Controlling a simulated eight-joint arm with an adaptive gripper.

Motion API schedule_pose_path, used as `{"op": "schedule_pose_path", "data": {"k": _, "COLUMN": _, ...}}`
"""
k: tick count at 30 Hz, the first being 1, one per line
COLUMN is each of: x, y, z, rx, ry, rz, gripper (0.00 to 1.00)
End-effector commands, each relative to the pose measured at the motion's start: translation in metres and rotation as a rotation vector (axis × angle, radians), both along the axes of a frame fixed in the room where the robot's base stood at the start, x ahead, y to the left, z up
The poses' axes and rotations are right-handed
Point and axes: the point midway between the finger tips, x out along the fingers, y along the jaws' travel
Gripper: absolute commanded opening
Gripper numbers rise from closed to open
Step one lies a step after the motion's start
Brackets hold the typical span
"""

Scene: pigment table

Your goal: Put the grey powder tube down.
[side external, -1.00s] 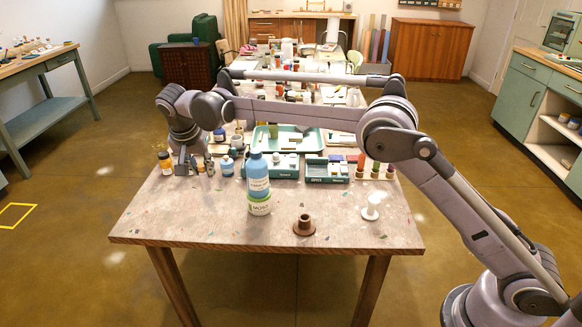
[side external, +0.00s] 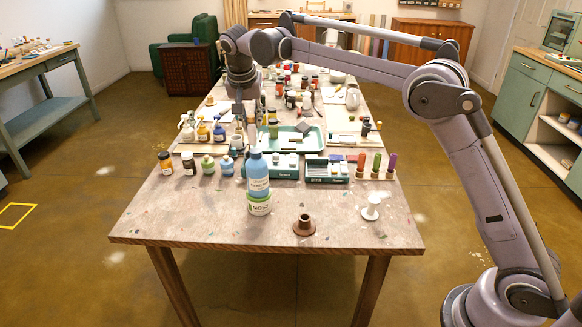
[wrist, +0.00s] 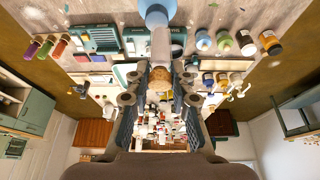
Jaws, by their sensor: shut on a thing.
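My gripper (wrist: 160,100) is shut on the grey powder tube (wrist: 161,45), a pale, see-through tube with a cork-coloured end (wrist: 160,78) between the fingers in the wrist view. In the side view my gripper (side external: 240,122) is above the table, behind the green and blue small bottles, and the tube is too small there to make out.
Teal boxes (side external: 327,173) and a green tray (side external: 314,136) lie behind. The front left is clear.

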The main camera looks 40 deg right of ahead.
Motion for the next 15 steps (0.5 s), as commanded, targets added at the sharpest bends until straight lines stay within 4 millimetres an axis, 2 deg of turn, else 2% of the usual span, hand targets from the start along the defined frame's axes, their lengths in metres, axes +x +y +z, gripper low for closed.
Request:
{"op": "schedule_pose_path", "data": {"k": 1, "x": -0.007, "y": -0.028, "z": 0.001, "rx": 0.000, "ry": 0.000, "rz": -0.022, "gripper": 0.00}}
{"op": "schedule_pose_path", "data": {"k": 6, "x": -0.038, "y": -0.101, "z": 0.001, "rx": 0.000, "ry": 0.000, "rz": -0.068, "gripper": 0.00}}
{"op": "schedule_pose_path", "data": {"k": 9, "x": -0.060, "y": -0.139, "z": 0.000, "rx": -0.001, "ry": -0.001, "rz": -0.093, "gripper": 0.00}}
{"op": "schedule_pose_path", "data": {"k": 15, "x": -0.101, "y": -0.192, "z": -0.005, "rx": -0.005, "ry": -0.002, "rz": -0.133, "gripper": 0.00}}
